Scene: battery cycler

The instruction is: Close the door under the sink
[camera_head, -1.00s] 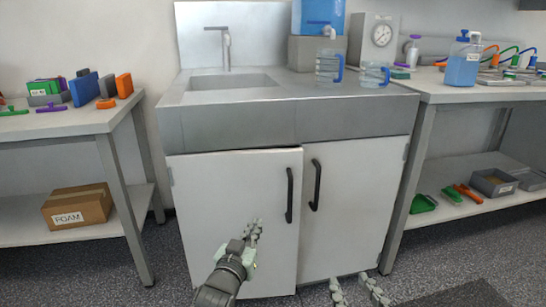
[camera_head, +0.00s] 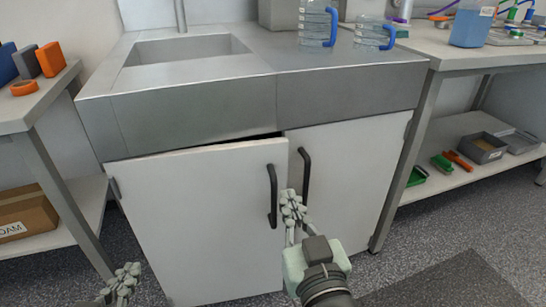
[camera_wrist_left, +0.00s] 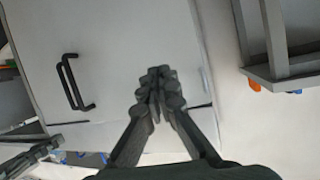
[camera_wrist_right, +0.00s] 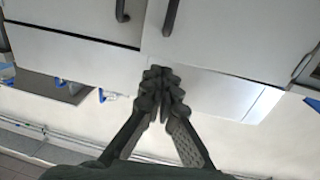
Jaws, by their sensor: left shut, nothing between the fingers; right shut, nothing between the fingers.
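The left door (camera_head: 200,225) under the sink (camera_head: 185,50) is slightly ajar, with a narrow dark gap along its top near the handle side. Its black handle (camera_head: 272,195) is on its right edge. My right gripper (camera_head: 292,200) is shut and empty, just right of that handle, in front of the seam between the doors; whether it touches is unclear. It also shows in the right wrist view (camera_wrist_right: 162,85). My left gripper (camera_head: 124,280) is shut and empty, low at the left; it shows before a white door panel in the left wrist view (camera_wrist_left: 160,85).
The right door (camera_head: 350,165) looks flush and has its own black handle (camera_head: 304,178). Jugs with blue handles (camera_head: 318,22) stand on the counter. Side tables (camera_head: 40,105) flank the cabinet.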

